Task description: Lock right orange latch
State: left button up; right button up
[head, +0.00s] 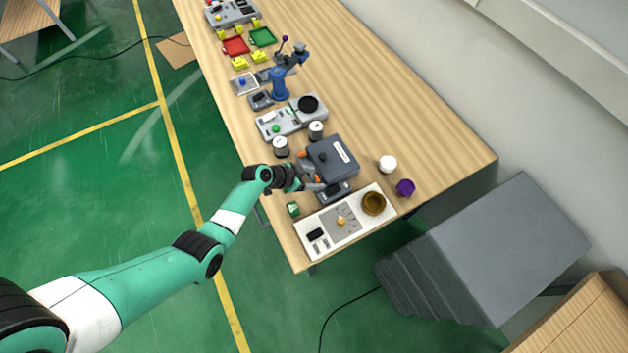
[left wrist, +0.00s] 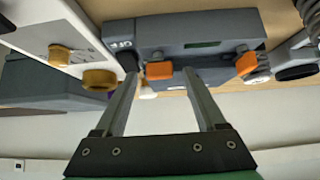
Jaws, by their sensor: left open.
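A dark grey machine box (head: 333,157) stands near the table's front edge, with two orange latches on the side facing my arm. In the left wrist view, one latch (left wrist: 159,70) is on the side nearer the white panel, and the other latch (left wrist: 246,63) is on the far side. My left gripper (head: 311,179) is open and empty close to that side of the box. In its wrist view, the latch nearer the white panel appears between the two fingertips. Contact cannot be told. My right gripper is not in view.
A white panel (head: 328,243) with a brown round bowl (head: 373,203) lies next to the box. White-topped jars (head: 280,147), a white cup (head: 388,164) and a purple cup (head: 405,187) stand around it. A grey device (head: 291,118) sits behind. The table's right part is clear.

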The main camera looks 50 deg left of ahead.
pick_arm(q)
jog(key=shift+w+f, duration=0.15)
jog(key=shift+c, duration=0.3)
grip_shut()
jog(key=n+y+p, duration=0.2)
jog(key=shift+d+r+p, duration=0.2)
jog(key=shift+d+p, duration=0.1)
jog(key=shift+f+n+y+p, duration=0.15)
jog(key=shift+n+y+p, duration=0.55)
jog(key=shift+n, duration=0.5)
jog(key=shift+o, duration=0.3)
grip_release()
